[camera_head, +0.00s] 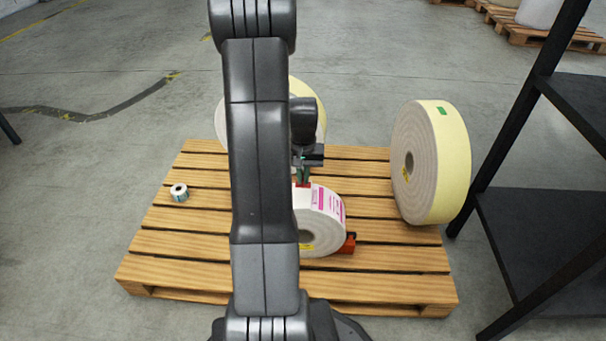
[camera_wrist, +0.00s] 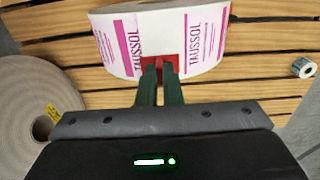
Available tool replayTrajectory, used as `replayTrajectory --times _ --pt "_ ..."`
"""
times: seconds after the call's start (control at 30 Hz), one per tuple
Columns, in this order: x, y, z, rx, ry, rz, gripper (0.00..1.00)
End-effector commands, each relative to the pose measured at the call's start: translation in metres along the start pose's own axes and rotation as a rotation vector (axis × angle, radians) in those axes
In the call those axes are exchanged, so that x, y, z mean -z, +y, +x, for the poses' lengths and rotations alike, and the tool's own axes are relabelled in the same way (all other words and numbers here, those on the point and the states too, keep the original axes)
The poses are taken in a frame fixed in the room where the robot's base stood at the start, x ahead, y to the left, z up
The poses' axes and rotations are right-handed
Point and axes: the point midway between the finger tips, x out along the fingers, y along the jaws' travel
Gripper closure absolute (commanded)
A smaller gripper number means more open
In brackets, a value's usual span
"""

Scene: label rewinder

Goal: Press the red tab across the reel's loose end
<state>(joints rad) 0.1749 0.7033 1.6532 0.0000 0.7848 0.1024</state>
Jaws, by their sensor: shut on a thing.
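The label reel (camera_head: 327,208), white with magenta print, stands on edge on the pallet, partly hidden by my arm in the head view. Its printed face (camera_wrist: 207,38) fills the top of the wrist view. The red tab (camera_wrist: 172,62) lies at the reel's lower edge in the wrist view, between and around my fingertips. My gripper (camera_wrist: 160,68) is shut on the red tab, its green fingers close together at the reel's surface. In the head view my gripper (camera_head: 304,180) is at the top of the reel. I cannot tell how firmly the tab touches the labels.
A wooden pallet (camera_head: 190,243) carries the reels. A large yellow-sided reel (camera_head: 447,160) stands at right, another large reel (camera_head: 321,115) behind my arm. A small roll (camera_head: 180,192) lies at left. A red chock (camera_head: 348,243) sits by the label reel. A black shelf (camera_head: 545,215) stands at right.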

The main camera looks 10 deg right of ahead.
Motion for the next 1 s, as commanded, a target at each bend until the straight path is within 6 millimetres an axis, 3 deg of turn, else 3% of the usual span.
replayTrajectory --times 0.6,1.0 --pt "0.0 0.0 0.039 0.0 -0.002 0.0 1.0" --pt "0.0 0.0 0.044 0.0 0.0 0.0 1.0"
